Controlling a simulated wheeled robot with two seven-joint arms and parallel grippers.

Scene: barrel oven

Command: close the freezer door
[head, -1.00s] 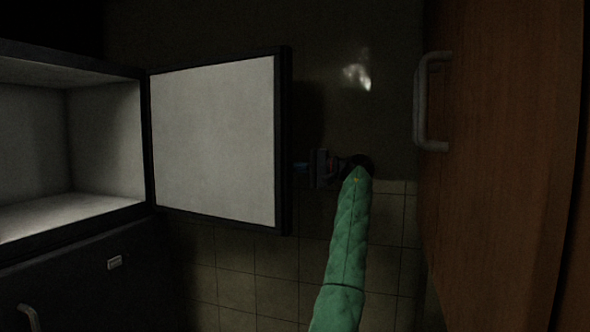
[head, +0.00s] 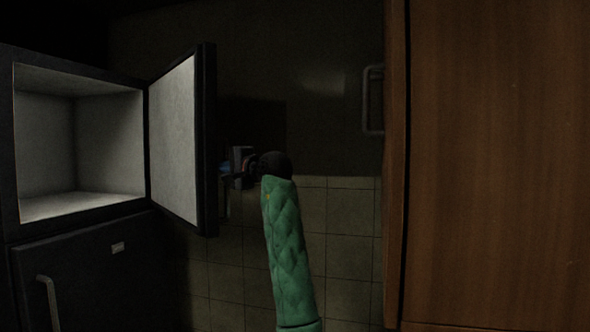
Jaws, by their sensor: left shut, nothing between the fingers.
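The freezer door (head: 174,142) stands open, hinged at the right side of the freezer compartment (head: 110,146). Its pale inner panel faces left and its dark edge is toward me. The compartment is empty. My left gripper (head: 226,172) is shut and empty, at the outer side of the door near its free edge, low on the door. Its fingertips are partly hidden behind the door's edge, so I cannot tell whether they touch it. My left arm, in a green sleeve, reaches up from below. My right gripper is not in view.
Below the freezer is a dark lower fridge door (head: 95,275) with a grey handle (head: 48,300); it is shut. A tall wooden cabinet (head: 490,160) fills the right side. A tiled wall (head: 340,225) is behind.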

